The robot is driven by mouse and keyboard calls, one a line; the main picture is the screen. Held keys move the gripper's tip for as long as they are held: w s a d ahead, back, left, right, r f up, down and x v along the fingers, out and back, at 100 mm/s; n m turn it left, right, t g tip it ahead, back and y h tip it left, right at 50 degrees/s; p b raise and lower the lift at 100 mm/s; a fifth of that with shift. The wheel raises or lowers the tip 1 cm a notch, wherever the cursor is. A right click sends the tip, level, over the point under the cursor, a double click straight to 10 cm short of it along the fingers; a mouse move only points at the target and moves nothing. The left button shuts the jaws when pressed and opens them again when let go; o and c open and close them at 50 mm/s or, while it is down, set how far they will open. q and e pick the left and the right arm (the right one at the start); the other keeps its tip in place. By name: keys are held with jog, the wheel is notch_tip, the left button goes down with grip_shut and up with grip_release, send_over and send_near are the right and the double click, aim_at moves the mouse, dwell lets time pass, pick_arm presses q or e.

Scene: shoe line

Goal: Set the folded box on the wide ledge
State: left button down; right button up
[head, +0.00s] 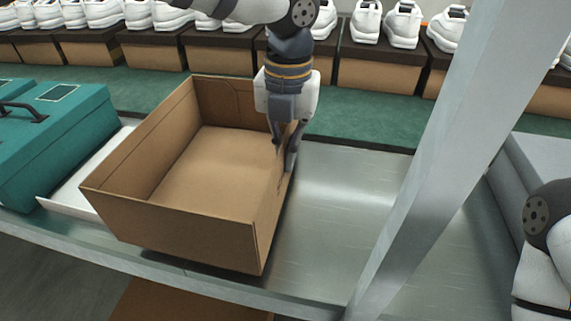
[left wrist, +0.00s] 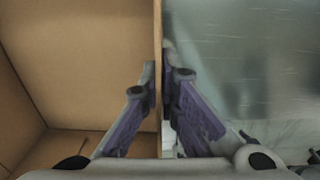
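The folded box (head: 175,235) is an open brown cardboard box without a lid, upright and empty, at the left centre of the head view. It is over the metal ledge (head: 350,190), near its front edge; I cannot tell for sure whether its base rests fully on it. My left gripper (head: 284,158) reaches down at the box's right wall. In the left wrist view one finger is inside and one outside the wall (left wrist: 158,40), and the fingertips are closed on it. My right gripper is out of view; only my right arm shows at the right edge.
A teal case (head: 55,135) with a black handle stands left of the box, beside a white panel (head: 85,185). White shoes on brown shoeboxes (head: 380,70) line the back. A slanted metal post (head: 440,150) crosses the right side. The ledge right of the box is clear.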

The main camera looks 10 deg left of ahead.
pick_arm(q)
notch_tip(320, 180, down, 3)
jog(key=shift+w+a+f, duration=0.1)
jog(key=shift+f, duration=0.1)
jog(key=shift+f, duration=0.1)
jog(key=c, duration=1.8)
grip_release()
notch_tip(320, 180, up, 12)
jog(key=shift+r+p, duration=0.15)
jog(key=shift+p, duration=0.15)
